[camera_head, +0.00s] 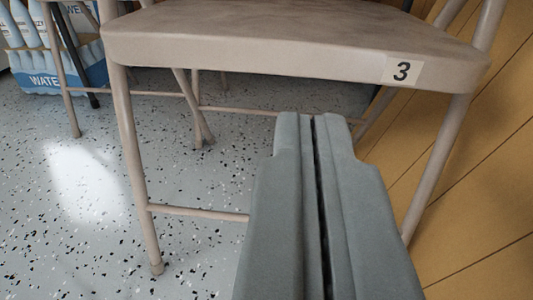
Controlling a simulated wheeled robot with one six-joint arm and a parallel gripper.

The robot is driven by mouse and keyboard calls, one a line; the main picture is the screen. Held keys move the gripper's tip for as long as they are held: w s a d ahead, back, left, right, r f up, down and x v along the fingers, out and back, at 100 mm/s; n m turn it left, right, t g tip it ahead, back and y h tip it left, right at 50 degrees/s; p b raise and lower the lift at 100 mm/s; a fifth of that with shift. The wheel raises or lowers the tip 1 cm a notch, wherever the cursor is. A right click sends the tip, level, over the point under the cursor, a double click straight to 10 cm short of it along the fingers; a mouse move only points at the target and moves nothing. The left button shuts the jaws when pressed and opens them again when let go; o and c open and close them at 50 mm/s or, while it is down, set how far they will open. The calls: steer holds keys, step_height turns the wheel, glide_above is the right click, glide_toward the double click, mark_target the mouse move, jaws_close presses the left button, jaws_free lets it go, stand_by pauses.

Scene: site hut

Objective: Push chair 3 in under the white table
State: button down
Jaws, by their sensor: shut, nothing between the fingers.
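Chair 3 (250,47) is a beige folding chair with thin metal legs. It fills the upper half of the view, with its seat edge facing me and a label reading 3 at the right of that edge. My gripper (313,116) is shut and empty. Its tips show just below the seat edge in the picture; I cannot tell whether they touch the chair. My gripper hides part of the chair's lower crossbar. The white table cannot be made out in this view.
A wooden plank wall (480,180) runs close along the right side. Packs of water bottles (50,65) stand at the upper left, with other thin legs near them. The speckled floor (70,230) is clear at the lower left.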

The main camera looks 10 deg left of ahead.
mark_target(293, 72)
steer(key=w+f, duration=0.1)
steer(key=w, duration=0.2)
steer(key=w+f, duration=0.1)
steer(key=w, duration=0.3)
steer(key=w+a, duration=0.1)
steer(key=w, duration=0.3)
steer(key=shift+f, duration=0.4)
steer(key=shift+w, duration=0.35)
